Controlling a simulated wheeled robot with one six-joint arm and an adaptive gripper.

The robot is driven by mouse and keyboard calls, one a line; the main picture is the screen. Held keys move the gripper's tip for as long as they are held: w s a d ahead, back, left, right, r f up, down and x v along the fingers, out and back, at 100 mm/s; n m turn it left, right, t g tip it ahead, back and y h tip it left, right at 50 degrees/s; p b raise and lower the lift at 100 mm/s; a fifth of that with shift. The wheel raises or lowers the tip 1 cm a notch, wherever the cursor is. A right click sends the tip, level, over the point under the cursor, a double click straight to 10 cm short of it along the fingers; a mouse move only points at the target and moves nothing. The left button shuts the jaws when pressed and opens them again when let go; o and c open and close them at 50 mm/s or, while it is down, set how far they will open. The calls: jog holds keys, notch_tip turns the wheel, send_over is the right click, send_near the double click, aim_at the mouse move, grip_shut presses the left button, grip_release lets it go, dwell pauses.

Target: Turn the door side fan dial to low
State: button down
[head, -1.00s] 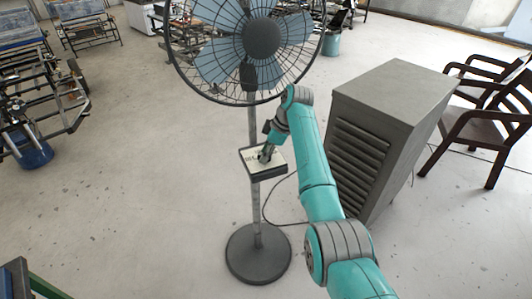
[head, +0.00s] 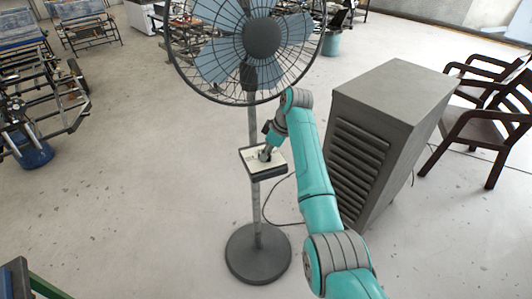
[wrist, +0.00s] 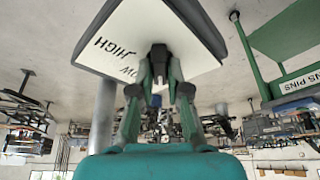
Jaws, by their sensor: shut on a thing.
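The pedestal fan (head: 262,40) stands in the middle of the head view. Its control panel (head: 278,163) is a pale plate with a dark rim on the pole. My gripper (head: 265,154) reaches down onto this panel from above. In the wrist view, the panel (wrist: 125,25) appears upside down with "HIGH" and part of "LOW" readable. The dark dial (wrist: 158,52) sits between the fingertips of my gripper (wrist: 159,80), which is shut on it. The dial's pointer and part of the lettering are hidden, so its setting cannot be read.
A grey louvred cabinet (head: 385,120) stands right of the fan, close to my arm. Brown chairs (head: 480,130) are at the far right. A wheeled metal frame (head: 40,105) is at the left. A cable (head: 270,208) lies on the floor by the round fan base (head: 258,262).

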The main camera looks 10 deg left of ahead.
jog(key=m+t, duration=0.1)
jog(key=m, duration=0.1)
jog(key=m+t, duration=0.1)
jog(key=m, duration=0.2)
jog(key=shift+s+a+h, duration=0.1)
jog(key=shift+s+h, duration=0.05)
jog(key=shift+h, duration=0.15)
jog(key=shift+m+t+h, duration=0.6)
jog(key=shift+m, duration=1.7)
jog(key=c, duration=1.1)
grip_release()
jog(key=shift+c, duration=0.2)
jog(key=v, duration=1.2)
jog(key=shift+a, duration=0.15)
